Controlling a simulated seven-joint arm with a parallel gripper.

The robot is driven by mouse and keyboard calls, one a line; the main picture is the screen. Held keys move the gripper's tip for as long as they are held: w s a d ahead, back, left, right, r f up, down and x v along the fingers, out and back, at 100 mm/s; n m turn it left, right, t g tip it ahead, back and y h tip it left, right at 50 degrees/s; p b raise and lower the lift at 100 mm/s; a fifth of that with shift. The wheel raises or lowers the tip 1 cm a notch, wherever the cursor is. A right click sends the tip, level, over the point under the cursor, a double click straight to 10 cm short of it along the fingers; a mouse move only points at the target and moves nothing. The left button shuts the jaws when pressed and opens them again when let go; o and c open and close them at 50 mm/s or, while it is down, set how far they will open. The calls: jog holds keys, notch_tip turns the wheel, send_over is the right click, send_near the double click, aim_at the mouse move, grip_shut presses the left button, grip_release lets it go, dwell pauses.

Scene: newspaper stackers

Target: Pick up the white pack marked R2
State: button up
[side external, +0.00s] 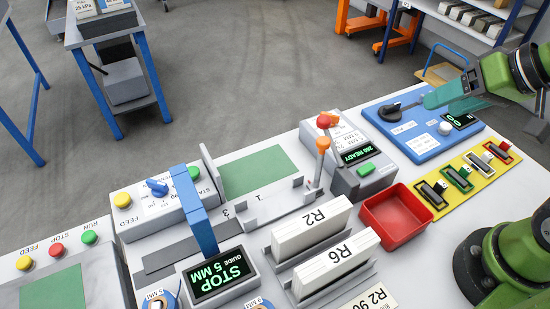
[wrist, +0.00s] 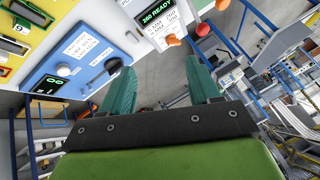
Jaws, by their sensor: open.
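The white pack marked R2 (side external: 312,228) stands on edge in a grey holder near the middle front of the bench in the side external view. A similar white pack marked R6 (side external: 334,264) stands just in front of it, in its own holder. My gripper (side external: 440,97) is at the upper right, above the blue panel and well apart from both packs. In the wrist view its two teal fingers (wrist: 156,80) are spread with nothing between them. Neither pack shows in the wrist view.
A red tray (side external: 396,214) sits right of the packs. A yellow panel with switches (side external: 470,180) and a blue panel with a black knob (side external: 412,137) lie beyond it. An orange-knobbed lever (side external: 322,146) stands behind R2. A blue upright arm (side external: 199,215) rises to its left.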

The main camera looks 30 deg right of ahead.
jog(key=w+a+f+n+g+y, duration=0.1)
jog(key=a+f+n+g+y, duration=0.1)
jog(key=a+f+n+g, duration=0.35)
jog(key=n+g+y, duration=0.2)
jog(key=n+y, duration=0.1)
jog(key=n, duration=1.3)
send_near(315, 217)
jog(key=shift+n, duration=0.25)
jog(key=x, duration=0.7)
jog(key=shift+w+a, duration=0.1)
jog(key=shift+a, duration=0.05)
jog(key=x, duration=0.5)
jog(key=shift+f, duration=0.2)
grip_shut()
